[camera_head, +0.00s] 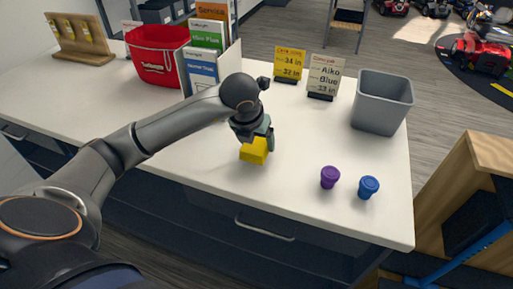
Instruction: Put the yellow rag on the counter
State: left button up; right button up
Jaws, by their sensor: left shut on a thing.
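The yellow rag (254,151) shows as a small folded yellow block at the tip of my left gripper (258,139). My left gripper points down and is shut on the rag, just above or at the surface of the white counter (300,210). I cannot tell whether the rag touches the counter. The gripper fingers partly hide the top of the rag. My right gripper is not in view.
A purple cup (329,177) and a blue cup (368,187) stand right of the rag. A grey bin (382,103), two sign cards (324,76), a brochure holder (203,70) and a red basket (158,55) stand farther back. The counter's front middle is clear.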

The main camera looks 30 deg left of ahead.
pick_arm(q)
jog(key=shift+f+p, duration=0.3)
jog(key=shift+f, duration=1.15)
jog(key=o, duration=1)
jog(key=b+v, duration=0.1)
jog(key=v, duration=1.1)
